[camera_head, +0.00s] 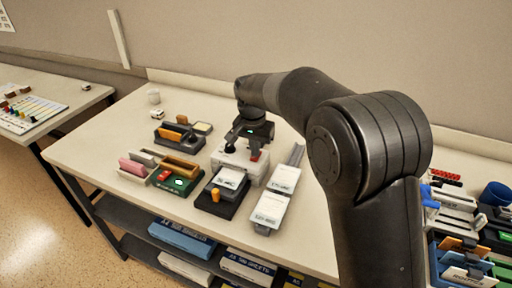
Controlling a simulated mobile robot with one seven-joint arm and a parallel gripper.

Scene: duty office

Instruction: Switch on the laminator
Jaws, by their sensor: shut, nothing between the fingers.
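A white and grey boxy machine (240,166) stands on the table directly under my gripper; it may be the laminator, but no readable label confirms this. A small red part (254,156) shows on its top right, close below my gripper. A black knob-like part shows at its upper left. My gripper (258,147) points down over the machine and is shut and empty. The fingertips are small and dark, and I cannot tell whether they touch the red part. The gripper and wrist hide the machine's back.
Left of the machine are a dark green unit (180,186) and a black tray with an orange piece. In front is a black stand with a white label block (231,178); right lie labelled white blocks (272,209). My arm covers the table's right. The left front corner is clear.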

